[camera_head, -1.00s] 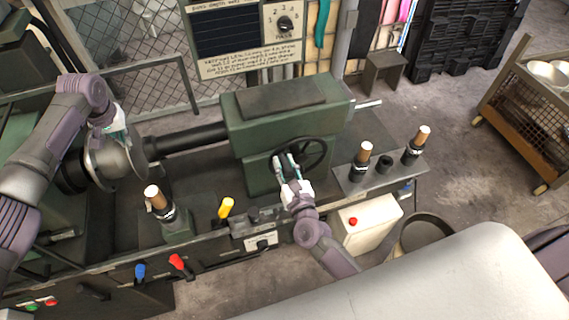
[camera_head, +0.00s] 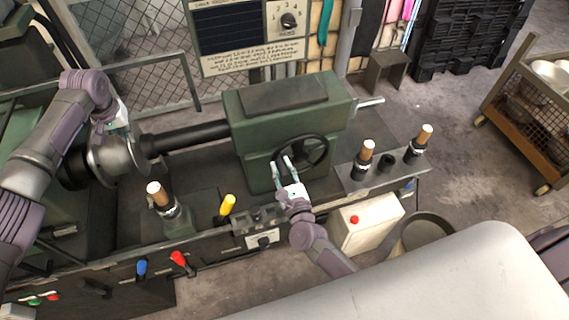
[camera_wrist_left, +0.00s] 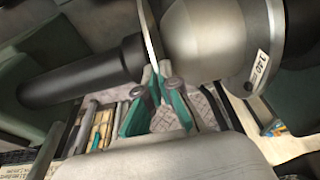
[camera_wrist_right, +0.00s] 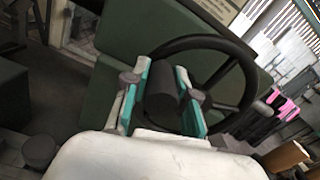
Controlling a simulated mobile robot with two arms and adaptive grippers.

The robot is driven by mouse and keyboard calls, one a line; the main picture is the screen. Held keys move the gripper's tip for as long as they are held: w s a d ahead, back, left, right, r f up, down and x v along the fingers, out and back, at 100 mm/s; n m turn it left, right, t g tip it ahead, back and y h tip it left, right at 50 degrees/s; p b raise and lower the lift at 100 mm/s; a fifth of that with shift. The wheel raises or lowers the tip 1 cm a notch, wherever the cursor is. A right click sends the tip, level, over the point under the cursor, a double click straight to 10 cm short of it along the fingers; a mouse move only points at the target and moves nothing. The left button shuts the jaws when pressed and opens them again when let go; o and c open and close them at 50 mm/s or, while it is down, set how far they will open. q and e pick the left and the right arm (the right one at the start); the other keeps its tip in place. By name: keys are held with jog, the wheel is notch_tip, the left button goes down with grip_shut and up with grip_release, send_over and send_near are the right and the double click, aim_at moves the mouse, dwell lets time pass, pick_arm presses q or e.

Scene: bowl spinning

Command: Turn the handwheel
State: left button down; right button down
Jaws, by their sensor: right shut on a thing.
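The handwheel (camera_head: 322,153) is a dark spoked wheel on the front of the green tailstock housing (camera_head: 295,105). It also fills the middle of the right wrist view (camera_wrist_right: 243,85). My right gripper (camera_head: 282,164) is at the wheel's lower left side. In the right wrist view its fingers (camera_wrist_right: 163,100) are on both sides of a dark cylindrical grip and shut on it. My left gripper (camera_head: 122,124) is at the metal spindle disc (camera_head: 108,160). In the left wrist view its fingers (camera_wrist_left: 158,105) are apart, with the thin disc rim (camera_wrist_left: 151,35) between them; contact is unclear.
A dark shaft (camera_head: 190,137) runs between the disc and the housing. Wooden-topped tools (camera_head: 365,158) stand right of the wheel, and another (camera_head: 157,197) stands at front left. A white box (camera_head: 368,222) stands below.

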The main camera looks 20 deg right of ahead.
jog(key=f+n, duration=0.1)
jog(key=n, duration=0.1)
jog(key=f+n, duration=0.2)
jog(key=shift+s+a+f+n, duration=0.1)
jog(key=shift+a+n, duration=0.1)
jog(key=shift+n, duration=0.2)
jog(key=shift+s+f+n, duration=0.1)
jog(key=shift+f+n, duration=0.3)
jog(key=shift+a+f, duration=0.1)
dwell(0.7)
jog(key=c, duration=0.9)
grip_release()
jog(key=shift+a, duration=0.1)
jog(key=shift+d+r, duration=0.2)
jog(key=shift+r, duration=0.15)
